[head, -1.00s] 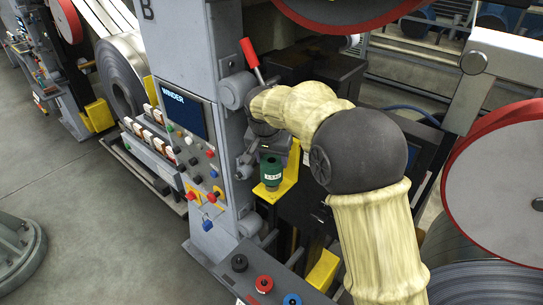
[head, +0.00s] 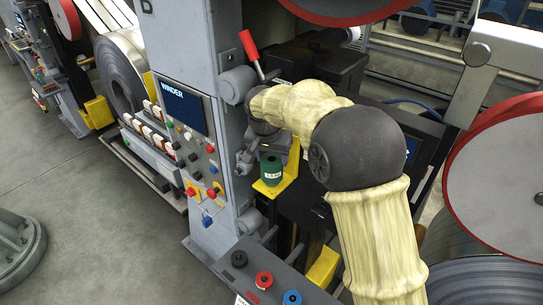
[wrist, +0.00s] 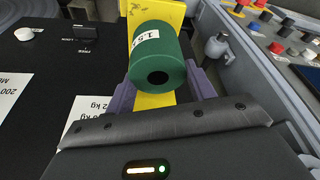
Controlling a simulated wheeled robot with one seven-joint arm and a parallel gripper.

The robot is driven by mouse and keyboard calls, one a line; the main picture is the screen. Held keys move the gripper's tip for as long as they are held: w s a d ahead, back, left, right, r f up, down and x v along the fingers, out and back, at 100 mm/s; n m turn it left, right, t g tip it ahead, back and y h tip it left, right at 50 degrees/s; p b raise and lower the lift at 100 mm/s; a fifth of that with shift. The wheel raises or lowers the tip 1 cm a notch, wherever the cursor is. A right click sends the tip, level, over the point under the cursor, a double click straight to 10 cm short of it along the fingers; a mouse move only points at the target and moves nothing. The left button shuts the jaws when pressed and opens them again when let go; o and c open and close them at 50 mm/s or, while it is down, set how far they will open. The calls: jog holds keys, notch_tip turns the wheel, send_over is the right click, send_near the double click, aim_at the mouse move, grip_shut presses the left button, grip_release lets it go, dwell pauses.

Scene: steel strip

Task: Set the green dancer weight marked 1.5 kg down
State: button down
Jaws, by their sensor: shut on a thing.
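The green dancer weight (wrist: 157,62) is a short cylinder with a dark hole in its end and a white label, partly readable as 1.5. In the head view the weight (head: 271,171) is upright at a yellow bracket (head: 291,165) beside the grey winder column. In the wrist view the yellow bracket (wrist: 160,9) runs behind and below it. My gripper (wrist: 163,88) is shut on the weight, with a purple finger on each side. Whether the weight's underside touches the bracket I cannot tell. In the head view my forearm and wrist hide part of the gripper.
The winder panel (head: 190,130), with buttons and a screen, is left of the weight. A red-handled lever (head: 249,45) rises above it. A control box with coloured knobs (head: 264,281) is below. A black surface with white labels (wrist: 38,75) is left in the wrist view.

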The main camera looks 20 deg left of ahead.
jog(key=shift+c, duration=2.2)
grip_release()
jog(key=shift+r, duration=0.1)
jog(key=shift+s+f, duration=0.1)
jog(key=shift+f, duration=0.2)
jog(key=b+v, duration=0.3)
jog(key=v, duration=1.4)
jog(key=shift+r, duration=0.4)
